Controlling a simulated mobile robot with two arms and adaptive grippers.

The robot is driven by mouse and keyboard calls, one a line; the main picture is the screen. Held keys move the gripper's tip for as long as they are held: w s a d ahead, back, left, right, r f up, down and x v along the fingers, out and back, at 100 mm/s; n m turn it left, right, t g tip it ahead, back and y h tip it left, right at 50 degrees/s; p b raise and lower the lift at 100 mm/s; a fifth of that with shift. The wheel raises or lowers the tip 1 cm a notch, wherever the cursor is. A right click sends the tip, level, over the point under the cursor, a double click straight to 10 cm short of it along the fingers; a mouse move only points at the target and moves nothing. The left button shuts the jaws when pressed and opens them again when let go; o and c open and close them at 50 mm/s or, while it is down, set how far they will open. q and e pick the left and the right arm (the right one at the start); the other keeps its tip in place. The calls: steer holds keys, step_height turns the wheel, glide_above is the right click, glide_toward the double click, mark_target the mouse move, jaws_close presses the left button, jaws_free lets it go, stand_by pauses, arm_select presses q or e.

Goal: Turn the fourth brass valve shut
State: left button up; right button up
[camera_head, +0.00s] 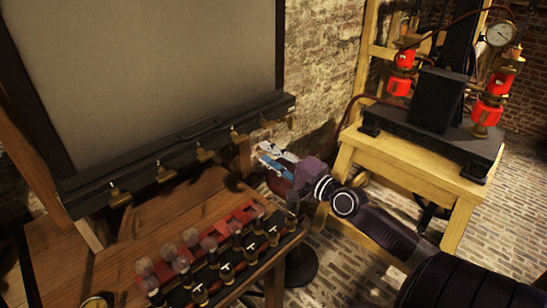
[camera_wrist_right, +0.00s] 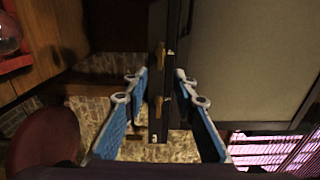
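A dark rail (camera_head: 190,150) runs below a large grey panel (camera_head: 160,60) and carries a row of small brass valves. The fourth valve from the left (camera_head: 238,134) sits near the rail's right part. Other brass valves (camera_head: 204,153) hang to its left, and one more brass piece (camera_head: 267,121) shows to its right. My right gripper (camera_head: 268,154) is to the right of and below that valve, apart from it. In the right wrist view its blue fingers (camera_wrist_right: 160,84) are open and empty, with the rail and a brass valve (camera_wrist_right: 158,106) in line between them. My left gripper is out of view.
A wooden stand (camera_head: 400,150) with red parts and a gauge (camera_head: 499,33) is at right. A brick wall stands behind.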

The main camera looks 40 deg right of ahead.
steer(key=shift+s, duration=0.85)
